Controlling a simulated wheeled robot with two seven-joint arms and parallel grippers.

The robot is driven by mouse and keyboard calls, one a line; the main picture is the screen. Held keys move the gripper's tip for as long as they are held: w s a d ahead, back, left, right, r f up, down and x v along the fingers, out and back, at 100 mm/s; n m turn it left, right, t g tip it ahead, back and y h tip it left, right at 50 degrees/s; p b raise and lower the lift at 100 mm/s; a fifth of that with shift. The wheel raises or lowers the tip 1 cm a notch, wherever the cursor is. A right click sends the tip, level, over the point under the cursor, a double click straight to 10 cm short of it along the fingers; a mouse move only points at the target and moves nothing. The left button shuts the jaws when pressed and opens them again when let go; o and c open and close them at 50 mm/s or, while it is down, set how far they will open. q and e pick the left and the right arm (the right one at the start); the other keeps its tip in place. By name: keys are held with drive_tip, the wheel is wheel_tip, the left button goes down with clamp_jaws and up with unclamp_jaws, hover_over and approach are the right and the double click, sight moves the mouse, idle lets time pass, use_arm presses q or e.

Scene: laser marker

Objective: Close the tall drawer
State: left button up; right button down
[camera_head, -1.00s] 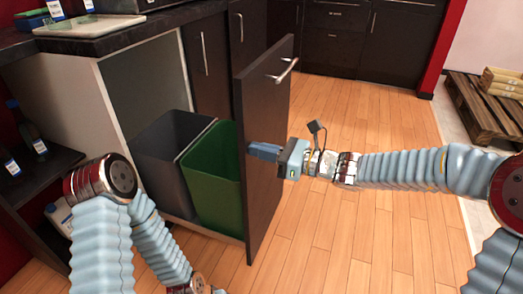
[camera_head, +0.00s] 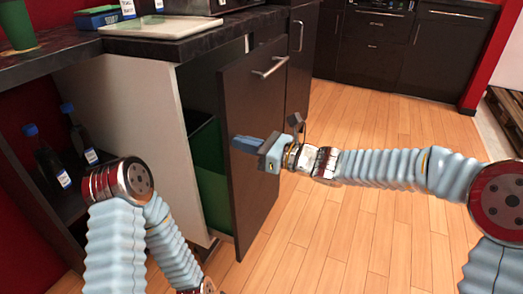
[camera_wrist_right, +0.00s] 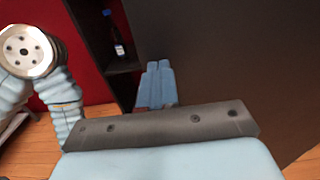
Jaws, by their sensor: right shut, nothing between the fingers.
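The tall drawer (camera_head: 255,110) has a dark front panel with a silver bar handle (camera_head: 270,67) near its top. It stands partly out of the cabinet, with a gap on its left side where a green bin (camera_head: 208,175) shows inside. My right gripper (camera_head: 245,144) is shut and empty, with its blue fingers at the outer face of the panel, below the handle. In the right wrist view the fingers (camera_wrist_right: 157,82) are together beside the dark panel (camera_wrist_right: 230,60); whether they touch it is unclear. My left arm is at the lower left; its gripper is out of view.
The white cabinet side (camera_head: 125,105) and a dark shelf with bottles (camera_head: 80,135) are at the left. A counter with a white board (camera_head: 165,27) lies above. Wooden floor (camera_head: 350,230) to the right is clear. A pallet (camera_head: 505,115) is at the far right.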

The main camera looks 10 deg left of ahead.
drive_tip(key=x, duration=1.2)
drive_tip(key=shift+a, duration=0.2)
drive_tip(key=shift+r, duration=0.25)
